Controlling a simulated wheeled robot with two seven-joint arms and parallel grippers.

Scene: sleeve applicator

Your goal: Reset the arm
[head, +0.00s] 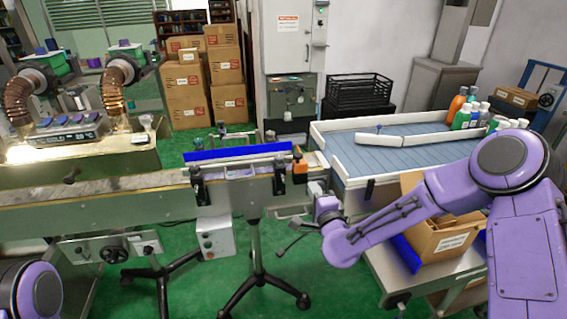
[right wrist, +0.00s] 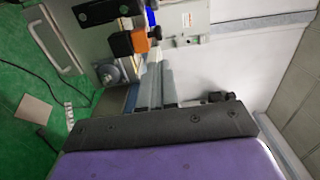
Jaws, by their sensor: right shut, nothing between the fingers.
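My right arm, purple, reaches in from the right in the head view. Its gripper (head: 318,190) is shut and empty, beside the right end of the conveyor (head: 150,208) and close to an orange-and-black part (head: 300,170) there. Whether it touches the conveyor end I cannot tell. In the right wrist view the closed grey fingers (right wrist: 155,80) point up the picture, with the orange part (right wrist: 140,41) just beyond and to the left. Of my left arm only a purple joint shows at the lower left of the head view; its gripper is out of view.
A blue-topped table (head: 385,148) with white rails and several bottles (head: 465,115) stands right of the conveyor. An open cardboard box (head: 445,240) lies below my right forearm. Stacked cartons (head: 205,75) and a black crate (head: 360,92) stand behind.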

